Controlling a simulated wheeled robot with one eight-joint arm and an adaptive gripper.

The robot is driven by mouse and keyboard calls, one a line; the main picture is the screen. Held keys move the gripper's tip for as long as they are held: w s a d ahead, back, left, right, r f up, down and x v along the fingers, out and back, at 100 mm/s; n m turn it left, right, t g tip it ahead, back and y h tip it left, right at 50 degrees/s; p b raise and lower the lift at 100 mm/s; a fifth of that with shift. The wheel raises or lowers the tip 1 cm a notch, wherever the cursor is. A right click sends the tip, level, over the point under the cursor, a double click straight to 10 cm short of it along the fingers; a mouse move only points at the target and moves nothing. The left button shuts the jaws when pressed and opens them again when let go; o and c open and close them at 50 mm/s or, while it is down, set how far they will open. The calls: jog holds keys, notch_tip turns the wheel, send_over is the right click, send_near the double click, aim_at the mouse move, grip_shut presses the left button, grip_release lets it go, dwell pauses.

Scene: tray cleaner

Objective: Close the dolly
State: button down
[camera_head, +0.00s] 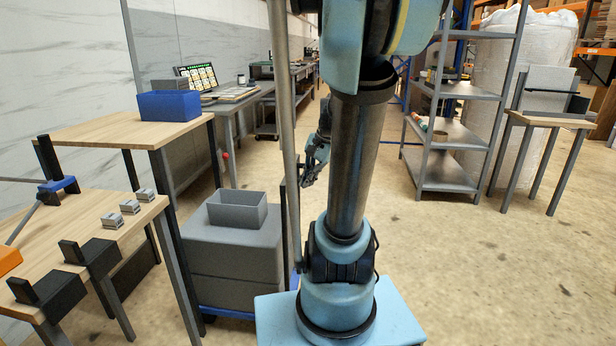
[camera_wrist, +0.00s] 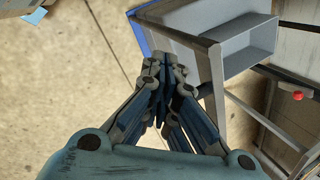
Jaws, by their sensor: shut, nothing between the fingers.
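The dolly has a blue base (camera_head: 228,313) and stands on the floor left of my arm in the head view. It carries stacked grey boxes (camera_head: 230,262) with an open-topped grey bin (camera_head: 237,213) on top. In the wrist view, its blue edge (camera_wrist: 139,36) and a dark bar frame (camera_wrist: 175,29) run beside the grey boxes (camera_wrist: 243,47). My gripper (camera_wrist: 164,62) is shut and empty, with its fingertips close to the bar frame. I cannot tell whether they touch. In the head view my gripper (camera_head: 312,168) is right of the dolly, partly hidden by my arm.
A wooden table (camera_head: 100,131) with a blue bin (camera_head: 168,105) stands left of the dolly. A nearer table (camera_head: 75,217) holds small grey blocks (camera_head: 130,206) and black fixtures. A metal shelf (camera_head: 445,178) stands at the right. Floor is open in the right foreground.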

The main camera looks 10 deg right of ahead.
jog(key=w+d+f+m+t+y, duration=0.1)
jog(key=w+d+f+m+y, duration=0.1)
jog(key=w+d+m, duration=0.75)
jog(key=w+d+f+m+t+y, duration=0.15)
jog(key=w+d+m, duration=0.35)
jog(key=w, duration=0.8)
jog(key=w+a+r+x, duration=0.1)
jog(key=x, duration=1.1)
jog(key=shift+w+a+n+y, duration=0.15)
jog(key=shift+a+n+y, duration=0.25)
jog(key=shift+n+y, duration=0.05)
jog(key=shift+r, duration=0.1)
